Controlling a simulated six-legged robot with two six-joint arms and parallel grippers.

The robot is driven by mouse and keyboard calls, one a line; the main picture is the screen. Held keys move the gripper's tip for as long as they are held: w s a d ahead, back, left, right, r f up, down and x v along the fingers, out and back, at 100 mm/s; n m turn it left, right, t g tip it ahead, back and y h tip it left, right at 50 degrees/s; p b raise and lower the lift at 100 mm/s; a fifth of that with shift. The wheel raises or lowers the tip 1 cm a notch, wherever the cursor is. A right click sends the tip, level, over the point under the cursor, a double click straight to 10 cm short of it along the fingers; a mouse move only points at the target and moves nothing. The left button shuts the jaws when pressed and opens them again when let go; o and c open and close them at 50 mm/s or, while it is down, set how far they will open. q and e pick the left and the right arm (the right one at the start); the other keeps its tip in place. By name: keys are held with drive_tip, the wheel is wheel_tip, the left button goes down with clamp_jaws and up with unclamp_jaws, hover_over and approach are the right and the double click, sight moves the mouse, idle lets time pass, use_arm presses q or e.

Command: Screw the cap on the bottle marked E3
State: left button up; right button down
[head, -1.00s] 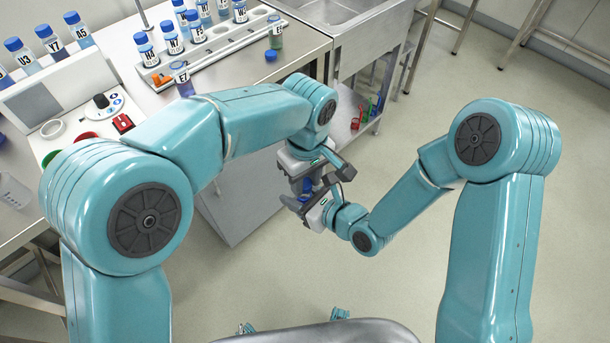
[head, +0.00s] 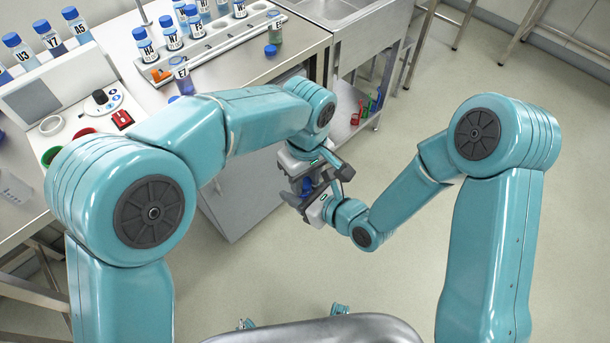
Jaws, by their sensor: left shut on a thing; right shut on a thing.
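My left gripper (head: 308,174) and my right gripper (head: 314,204) meet in the middle of the head view, out over the floor in front of the bench. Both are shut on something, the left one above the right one. A small blue thing (head: 307,187) shows between them, looking like a bottle cap. The rest of what they hold is hidden by the jaws, and no E3 mark can be read. I cannot tell whether the blue thing sits straight on a bottle.
A white rack (head: 212,45) with several labelled, blue-capped bottles stands on the bench. Bottle E7 (head: 183,78) looks uncapped. Loose blue caps (head: 270,50) lie on the bench, another at the left (head: 173,99). A control panel (head: 82,118) and a steel sink (head: 330,10) flank the rack.

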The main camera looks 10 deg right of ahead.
use_arm(q)
drive_tip(key=shift+f, duration=0.25)
drive_tip(key=o, duration=1)
drive_tip(key=shift+f, duration=0.1)
drive_tip(key=shift+d+r, duration=0.1)
drive_tip(key=shift+r, duration=0.3)
wheel_tip(320, 180, up, 4)
drive_tip(key=shift+s+f, duration=0.1)
